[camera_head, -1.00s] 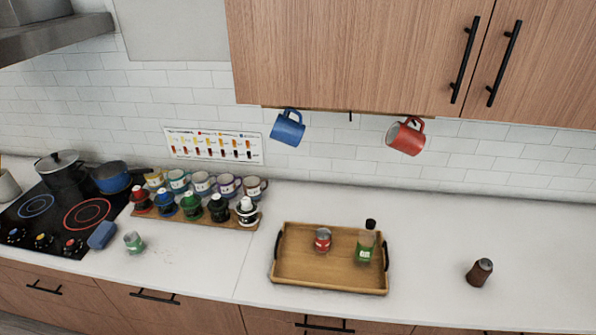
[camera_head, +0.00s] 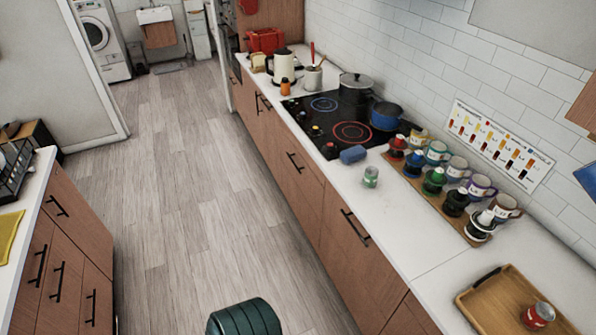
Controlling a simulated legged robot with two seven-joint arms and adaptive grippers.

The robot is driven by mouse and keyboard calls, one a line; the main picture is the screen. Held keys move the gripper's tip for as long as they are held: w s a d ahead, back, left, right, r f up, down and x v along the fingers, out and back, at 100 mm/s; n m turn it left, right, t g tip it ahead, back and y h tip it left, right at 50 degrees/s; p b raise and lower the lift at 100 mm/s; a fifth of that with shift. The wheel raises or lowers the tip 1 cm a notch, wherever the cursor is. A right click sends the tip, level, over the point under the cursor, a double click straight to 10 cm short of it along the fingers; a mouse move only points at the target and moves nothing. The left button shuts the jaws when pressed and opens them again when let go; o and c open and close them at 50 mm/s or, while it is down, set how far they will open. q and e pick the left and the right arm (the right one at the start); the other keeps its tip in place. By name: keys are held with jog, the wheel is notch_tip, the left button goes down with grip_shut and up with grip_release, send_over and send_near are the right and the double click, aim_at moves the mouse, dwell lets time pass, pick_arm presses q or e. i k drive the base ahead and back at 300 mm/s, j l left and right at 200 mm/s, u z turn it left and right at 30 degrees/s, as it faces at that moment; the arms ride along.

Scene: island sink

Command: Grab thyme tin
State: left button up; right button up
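A small tin with a green label (camera_head: 370,176) stands upright on the white counter, in front of the stove's right end. Its label text is too small to read, so I cannot confirm that it is the thyme tin. A red tin (camera_head: 538,314) stands in the wooden tray (camera_head: 480,298) at the lower right. Neither of my grippers shows in the head view.
A blue sponge-like block (camera_head: 353,154) lies between the green tin and the black stove (camera_head: 335,121). A rack of several colored bottles and mugs (camera_head: 425,192) stands to the right. Drawer handles (camera_head: 355,228) stick out below the counter edge. The wooden floor (camera_head: 190,200) is open.

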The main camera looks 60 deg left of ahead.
aim_at(371, 175)
jog(key=u, duration=1.4)
jog(key=z, duration=0.3)
jog(key=i+j+z, duration=0.1)
jog(key=z, duration=0.35)
jog(key=j+z, duration=0.4)
jog(key=i+j+z, duration=0.1)
jog(key=z, duration=0.35)
jog(key=j+z, duration=0.25)
jog(key=z, duration=0.2)
jog(key=j+z, duration=0.2)
jog(key=z, duration=0.2)
jog(key=k, duration=0.05)
